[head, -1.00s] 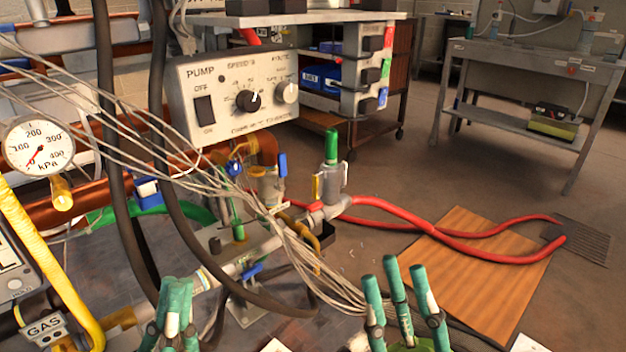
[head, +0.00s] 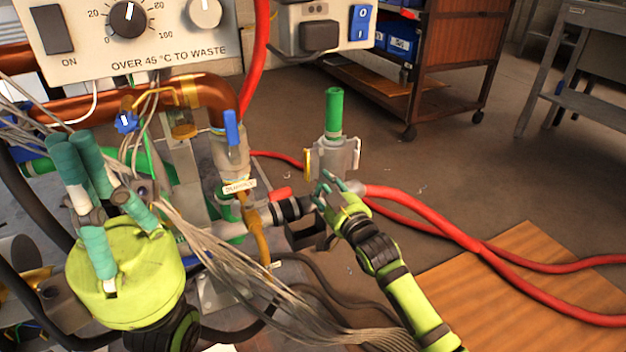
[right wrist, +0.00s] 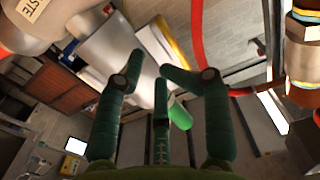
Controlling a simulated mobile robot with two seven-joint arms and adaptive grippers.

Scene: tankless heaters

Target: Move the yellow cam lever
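The yellow cam lever (head: 307,163) stands upright along the left side of a grey metal fitting (head: 338,155) with a green top (head: 333,112). In the right wrist view a yellow strip (right wrist: 174,42), apparently this lever, runs along the fitting, beyond the fingertips. My right gripper (head: 328,187) is at the fitting's lower front, just below and right of the lever. Its teal fingers are spread in the right wrist view (right wrist: 165,72), with nothing clearly held; contact cannot be told. My left gripper (head: 88,150) is at the left, fingers up, apart and empty, away from the lever.
Grey cables (head: 235,275) sag between my arms. Red hoses (head: 450,225) run right from the fitting over a wooden board (head: 500,265). The pump control box (head: 130,40) and copper pipe (head: 175,90) are at upper left. A blue-handled valve (head: 231,130) stands left of the lever.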

